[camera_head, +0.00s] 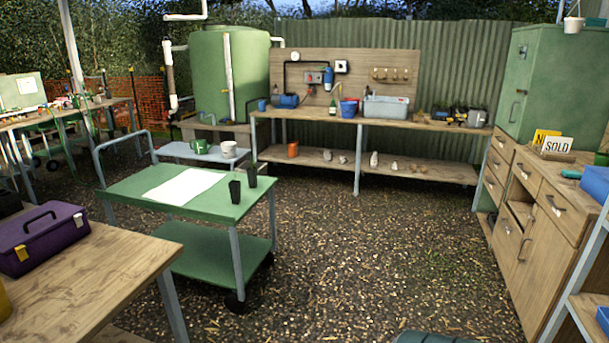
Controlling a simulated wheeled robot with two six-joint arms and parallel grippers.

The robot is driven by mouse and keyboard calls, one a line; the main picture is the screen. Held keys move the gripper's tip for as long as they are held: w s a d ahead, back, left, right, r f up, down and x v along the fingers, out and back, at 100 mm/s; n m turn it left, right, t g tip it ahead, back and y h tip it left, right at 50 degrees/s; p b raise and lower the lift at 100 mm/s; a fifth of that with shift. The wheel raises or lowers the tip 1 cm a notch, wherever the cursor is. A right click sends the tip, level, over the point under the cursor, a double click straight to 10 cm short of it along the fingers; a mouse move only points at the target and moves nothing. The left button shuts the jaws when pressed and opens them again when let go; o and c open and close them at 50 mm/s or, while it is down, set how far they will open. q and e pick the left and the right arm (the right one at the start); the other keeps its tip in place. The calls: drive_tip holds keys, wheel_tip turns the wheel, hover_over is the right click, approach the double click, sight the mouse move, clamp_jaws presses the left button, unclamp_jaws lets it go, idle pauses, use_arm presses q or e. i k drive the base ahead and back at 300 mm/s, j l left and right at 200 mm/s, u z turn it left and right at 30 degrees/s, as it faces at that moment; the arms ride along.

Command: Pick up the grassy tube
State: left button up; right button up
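No tube with visible grass can be made out in the head view. Two small dark tubes stand upright near the right end of the green trolley (135,187). The nearer dark tube (235,191) is close to the trolley's front right corner, and the farther dark tube (252,176) stands just behind it. Their contents are too small and dark to tell. Neither of my grippers is in view.
A white sheet (185,187) lies on the trolley. A wooden table with a purple toolbox (42,238) is at front left. A long bench (430,124) stands at the back, wooden drawers (545,215) at right. The middle gravel floor (370,250) is clear.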

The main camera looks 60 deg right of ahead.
sight(251, 170)
drive_tip(key=z, duration=1.55)
drive_tip(key=i+l+z, duration=0.35)
drive_tip(key=i, duration=0.3)
drive_tip(key=i+z, duration=0.35)
drive_tip(key=i, duration=0.3)
drive_tip(key=i+l+u, duration=0.1)
drive_tip(key=i, duration=0.9)
drive_tip(key=i+l, duration=0.15)
drive_tip(key=i, duration=0.9)
drive_tip(key=j+u, duration=0.05)
